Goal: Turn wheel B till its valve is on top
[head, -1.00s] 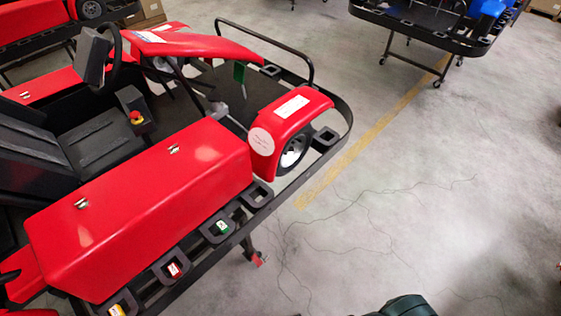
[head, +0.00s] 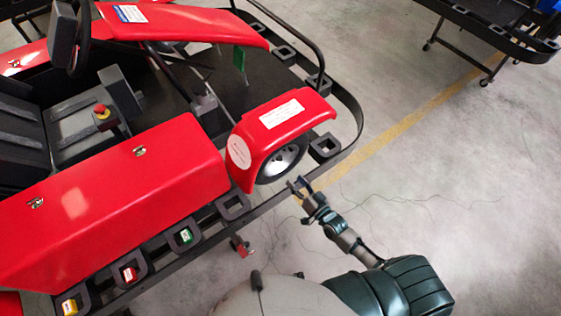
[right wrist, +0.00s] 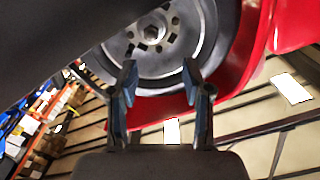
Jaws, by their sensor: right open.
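A wheel (head: 279,160) with a dark tyre and a silver rim sits under the red front fender (head: 285,113) of the red kart. Its letter and its valve cannot be made out. In the right wrist view the silver rim (right wrist: 172,60) fills the top middle. My right gripper (head: 298,184) is just beside the wheel, at the outer edge of the stand. In the right wrist view its two fingers (right wrist: 159,80) are apart, below the hub and in front of the rim's lower part, with nothing between them. I cannot tell whether they touch the rim. My left gripper is not in view.
The black stand rail (head: 351,115) curves around the kart's front, with square holders (head: 326,147) along it. A red side pod (head: 115,200) lies to the left of the wheel. Another black stand (head: 485,25) is at the upper right. The concrete floor (head: 470,180) at the right is clear.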

